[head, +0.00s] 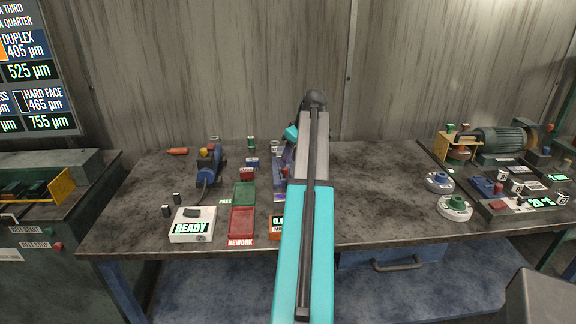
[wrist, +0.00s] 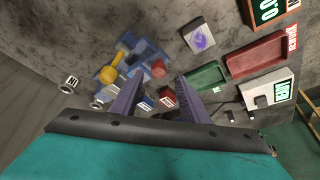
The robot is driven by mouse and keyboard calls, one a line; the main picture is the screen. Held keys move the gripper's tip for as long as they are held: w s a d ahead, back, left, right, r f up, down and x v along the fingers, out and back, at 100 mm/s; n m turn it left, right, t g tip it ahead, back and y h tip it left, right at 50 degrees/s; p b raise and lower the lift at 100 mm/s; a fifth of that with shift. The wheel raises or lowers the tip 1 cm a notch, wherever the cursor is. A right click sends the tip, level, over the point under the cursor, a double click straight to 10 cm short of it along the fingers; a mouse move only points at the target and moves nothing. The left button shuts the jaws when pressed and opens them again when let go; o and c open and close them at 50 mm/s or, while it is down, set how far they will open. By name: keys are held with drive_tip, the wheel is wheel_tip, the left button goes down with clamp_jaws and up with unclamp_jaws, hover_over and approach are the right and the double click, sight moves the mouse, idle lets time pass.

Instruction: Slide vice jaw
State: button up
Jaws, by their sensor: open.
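A blue vice-like device (head: 208,168) with a yellow knob and a red ball stands on the left part of the bench. In the wrist view the blue device (wrist: 142,52) lies beyond my fingertips, its red ball near the gap between them. I cannot clearly tell its jaws apart. My gripper (wrist: 160,80) is open and empty, with its two purple-grey fingers spread. In the head view my gripper (head: 281,172) is right of the blue device and partly hidden behind my arm.
A green tray (head: 244,194), a red rework tray (head: 241,222) and a white READY box (head: 192,225) lie at the bench front. Small red (wrist: 167,98) and blue (wrist: 146,103) blocks sit near my fingers. Round holders (head: 455,207) and a motor (head: 500,138) stand at the right.

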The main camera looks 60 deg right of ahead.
drive_tip(key=b+v, duration=0.1)
drive_tip(key=v, duration=0.8)
drive_tip(key=shift+f, duration=0.15)
idle(0.5)
